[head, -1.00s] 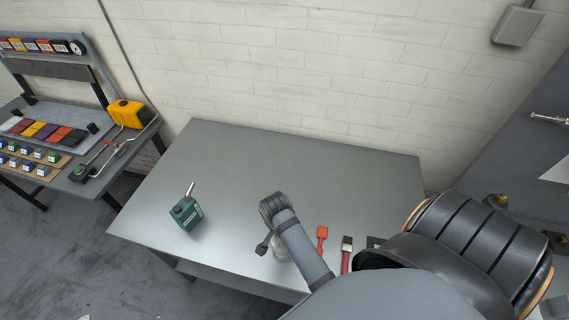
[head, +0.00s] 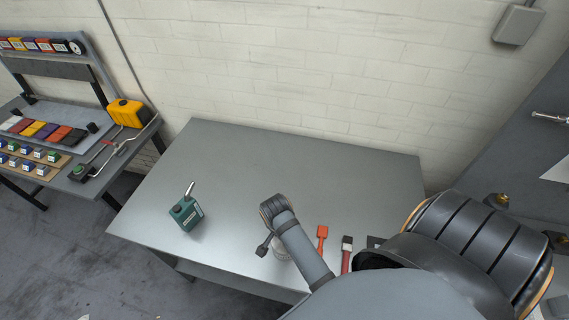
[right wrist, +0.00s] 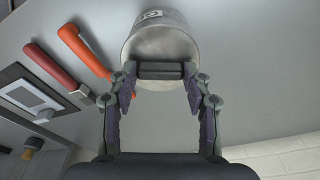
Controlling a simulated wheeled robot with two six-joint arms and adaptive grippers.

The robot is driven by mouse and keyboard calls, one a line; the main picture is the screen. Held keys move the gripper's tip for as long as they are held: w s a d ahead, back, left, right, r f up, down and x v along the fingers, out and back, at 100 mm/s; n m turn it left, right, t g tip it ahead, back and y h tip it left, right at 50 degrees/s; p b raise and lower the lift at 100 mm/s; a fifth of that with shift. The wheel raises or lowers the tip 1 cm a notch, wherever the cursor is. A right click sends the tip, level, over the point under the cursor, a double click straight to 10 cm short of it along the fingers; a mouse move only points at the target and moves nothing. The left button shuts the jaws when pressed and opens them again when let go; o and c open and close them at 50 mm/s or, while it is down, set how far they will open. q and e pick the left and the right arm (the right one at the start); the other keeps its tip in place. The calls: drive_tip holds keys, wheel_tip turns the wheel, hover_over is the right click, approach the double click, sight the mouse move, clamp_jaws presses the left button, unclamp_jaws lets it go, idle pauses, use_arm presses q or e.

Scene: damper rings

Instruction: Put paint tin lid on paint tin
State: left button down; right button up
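The grey metal paint tin (right wrist: 160,22) with a pale label stands on the table, at the top middle of the right wrist view. In the head view it is mostly hidden behind my right forearm. The paint tin lid (right wrist: 160,84) shows as a pale grey disc with a dark block-shaped grip at the tin's near end. My right gripper (right wrist: 161,71) has its fingers on both sides of that grip, shut on it. The lid overlaps the tin's top in this view; I cannot tell whether it is seated or just above. My left gripper is not in view.
An orange scraper (head: 322,238) and a red-handled brush (head: 346,256) lie to the right of the tin. A green oil can (head: 186,213) stands on the left of the grey table (head: 300,160). The back of the table is clear. A second bench (head: 75,110) stands at far left.

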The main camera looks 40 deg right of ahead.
drive_tip(key=o, duration=0.4)
drive_tip(key=shift+o, duration=0.2)
drive_tip(key=shift+r, duration=0.1)
